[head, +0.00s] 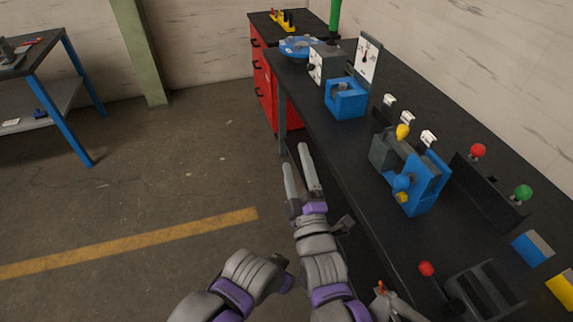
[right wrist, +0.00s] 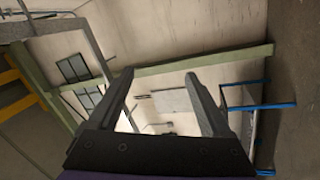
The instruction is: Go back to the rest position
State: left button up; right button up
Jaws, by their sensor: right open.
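My right gripper (head: 296,157) is in the head view, in front of the left edge of the long dark workbench (head: 345,170) and over the floor. Its two grey fingers are apart with nothing between them. The right wrist view also shows the right gripper (right wrist: 158,74) open and empty, with walls and a green beam beyond it. I cannot make out my left gripper in either view.
The bench carries a blue and grey fixture (head: 425,190), a blue block (head: 346,104), a control box with red and green knobs (head: 490,190) and a red-knobbed lever (head: 427,268). A red cabinet (head: 263,80) stands behind. Floor to the left is clear up to another table (head: 75,75).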

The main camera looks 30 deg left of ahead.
dwell(0.6)
jog(key=w+d+f+m+g+h+p, duration=0.1)
jog(key=d+f+m+h, duration=0.25)
jog(key=d, duration=0.45)
jog(key=d+f+m+g+h, duration=0.1)
jog(key=d+f+m+h, duration=0.25)
jog(key=d, duration=0.55)
jog(key=w+d+f+m+g+h+p, duration=0.1)
jog(key=d+f+m+g+h, duration=0.15)
jog(key=d+m, duration=0.4)
jog(key=s+d+f+m+g+h, duration=0.2)
jog(key=s+d+f+m, duration=0.1)
jog(key=s+d, duration=0.4)
jog(key=s+d+f+m+g+h+p, duration=0.1)
jog(key=s+d+f+m+g+h, duration=0.1)
jog(key=s+d, duration=0.6)
notch_tip(320, 180, down, 2)
jog(key=d+m+g, duration=0.1)
jog(key=d+m, duration=0.1)
jog(key=m, duration=0.1)
jog(key=shift+d+h, duration=0.25)
jog(key=shift+h, duration=0.1)
jog(key=shift+m, duration=0.25)
